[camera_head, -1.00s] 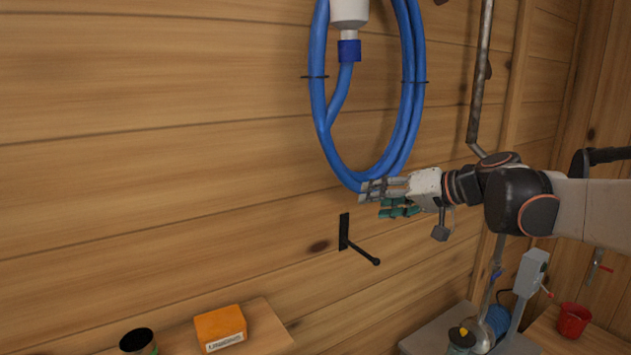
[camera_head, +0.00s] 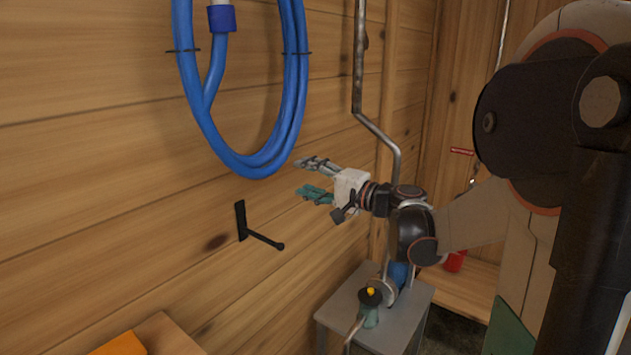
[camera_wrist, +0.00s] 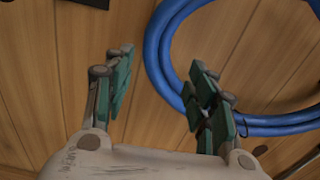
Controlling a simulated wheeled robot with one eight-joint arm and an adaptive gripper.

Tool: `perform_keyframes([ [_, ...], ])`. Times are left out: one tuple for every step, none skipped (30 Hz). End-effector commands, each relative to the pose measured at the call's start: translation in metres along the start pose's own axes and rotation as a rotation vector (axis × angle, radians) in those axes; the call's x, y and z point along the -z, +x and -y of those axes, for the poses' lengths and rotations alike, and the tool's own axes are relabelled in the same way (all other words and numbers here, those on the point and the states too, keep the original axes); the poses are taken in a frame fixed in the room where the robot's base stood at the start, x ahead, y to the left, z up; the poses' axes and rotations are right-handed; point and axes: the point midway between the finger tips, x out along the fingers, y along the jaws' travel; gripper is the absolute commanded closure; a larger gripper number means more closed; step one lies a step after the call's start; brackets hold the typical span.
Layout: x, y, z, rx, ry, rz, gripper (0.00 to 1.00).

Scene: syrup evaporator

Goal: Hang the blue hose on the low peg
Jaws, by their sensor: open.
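The blue hose (camera_head: 205,122) hangs in a coil against the plank wall in the head view, its top out of frame. Its curve also shows in the wrist view (camera_wrist: 156,62), beyond and partly behind the right finger. The low peg (camera_head: 262,238) is a black plate with a rod sticking out, below the coil and empty. My gripper (camera_head: 305,178) is open and empty, with green-padded fingers. In the head view it is right of the coil's bottom and above right of the peg. In the wrist view the gap between the fingers (camera_wrist: 160,85) shows bare wall and some hose.
A bent metal pipe (camera_head: 358,70) runs down the wall behind my arm. A grey stand (camera_head: 345,308) with a yellow-topped item is below. An orange box (camera_head: 120,345) sits on a wooden shelf at lower left. A red container (camera_head: 455,262) is farther right.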

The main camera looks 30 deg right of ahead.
Motion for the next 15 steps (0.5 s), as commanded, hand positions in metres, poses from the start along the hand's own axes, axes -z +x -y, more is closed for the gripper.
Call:
perform_keyframes([
  [-0.001,0.008,0.000,0.000,0.000,0.002,0.48],
  [-0.001,0.012,0.000,0.000,-0.001,0.003,0.48],
  [-0.001,0.018,0.000,0.000,-0.001,0.003,0.48],
  [-0.001,0.022,0.000,0.000,-0.001,0.003,0.48],
  [-0.001,0.026,0.000,0.000,-0.001,0.002,0.48],
  [-0.001,0.031,0.000,0.000,-0.001,0.003,0.48],
  [-0.001,0.035,0.000,0.000,-0.001,0.003,0.48],
  [-0.001,0.040,0.000,0.000,-0.001,0.003,0.48],
  [-0.001,0.045,0.000,-0.001,-0.001,0.002,0.48],
  [-0.001,0.049,0.000,-0.001,-0.001,0.003,0.48],
  [-0.001,0.053,0.000,-0.001,-0.002,0.003,0.48],
  [-0.001,0.059,0.000,-0.001,-0.002,0.003,0.48],
  [0.000,0.063,0.000,-0.001,-0.002,0.002,0.48],
  [0.000,0.067,0.000,-0.001,-0.002,0.002,0.48],
  [-0.001,0.072,0.000,-0.001,-0.002,0.003,0.48],
])
